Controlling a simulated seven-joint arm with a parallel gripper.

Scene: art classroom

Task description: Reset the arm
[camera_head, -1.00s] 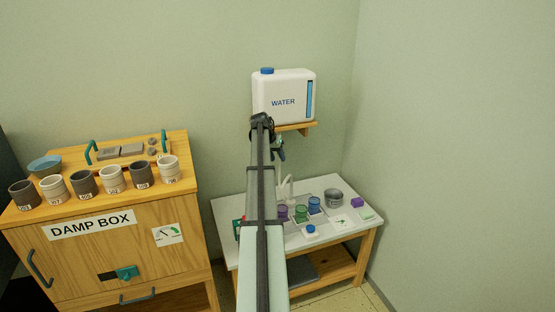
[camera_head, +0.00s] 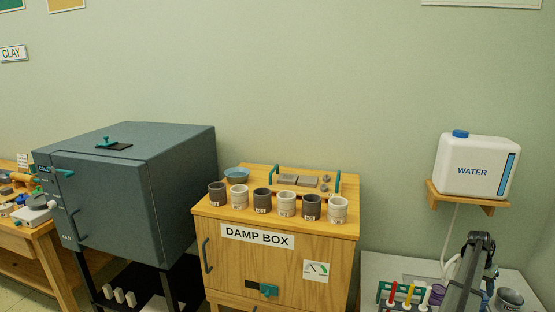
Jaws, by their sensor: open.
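My arm (camera_head: 466,281) rises into the lower right corner of the head view, in front of the white side table. Its dark upper joint (camera_head: 481,241) is the highest part that shows. I cannot make out any gripper fingers; the end of the arm is hidden or out of the picture. Nothing held by the arm can be seen.
The water container (camera_head: 474,166) stands on a wall shelf (camera_head: 494,208) above the arm. A rack with coloured tubes (camera_head: 385,290) and a grey tin (camera_head: 509,300) flank the arm. The damp box (camera_head: 240,268) carries several cups; the kiln (camera_head: 112,215) stands left.

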